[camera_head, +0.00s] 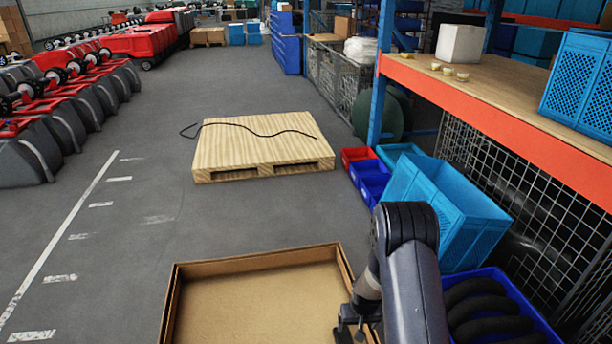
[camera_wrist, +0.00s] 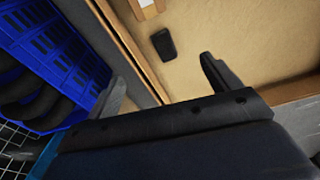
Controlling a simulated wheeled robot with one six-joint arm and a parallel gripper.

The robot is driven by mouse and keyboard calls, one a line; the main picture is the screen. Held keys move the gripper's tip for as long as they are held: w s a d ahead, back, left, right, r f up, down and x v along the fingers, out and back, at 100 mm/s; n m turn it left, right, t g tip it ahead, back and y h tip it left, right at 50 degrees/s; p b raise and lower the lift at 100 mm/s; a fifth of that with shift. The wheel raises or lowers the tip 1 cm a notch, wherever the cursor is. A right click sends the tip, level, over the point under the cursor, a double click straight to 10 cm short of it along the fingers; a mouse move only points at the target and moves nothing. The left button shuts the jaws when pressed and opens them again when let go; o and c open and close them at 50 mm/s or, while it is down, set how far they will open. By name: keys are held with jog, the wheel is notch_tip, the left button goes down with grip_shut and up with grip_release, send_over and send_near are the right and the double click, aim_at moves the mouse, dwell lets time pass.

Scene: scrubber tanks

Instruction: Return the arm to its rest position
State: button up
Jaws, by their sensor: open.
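My gripper (camera_wrist: 160,85) is open in the wrist view, with its two fingers wide apart and nothing between them. It is over the right side of an open cardboard box (camera_head: 255,260). In the head view my arm reaches down at the lower right, and the gripper (camera_head: 357,328) is partly cut off by the bottom edge. A small black object (camera_wrist: 163,44) lies on the box floor in the wrist view, apart from the fingers. A white and tan item (camera_wrist: 146,8) shows at the top of that view, partly cut off.
A blue crate with thick black hoses (camera_head: 487,315) stands right of the box. A light-blue crate (camera_head: 450,205) and an orange-edged shelf (camera_head: 510,120) are close on the right. A wooden pallet with a black cable (camera_head: 260,150) lies ahead.

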jog(key=shift+s+r+p, duration=0.4)
jog(key=shift+r+p, duration=0.05)
jog(key=shift+r, duration=0.2)
jog(key=shift+s+r+p, duration=0.4)
jog(key=shift+r, duration=0.2)
jog(key=shift+s, duration=0.1)
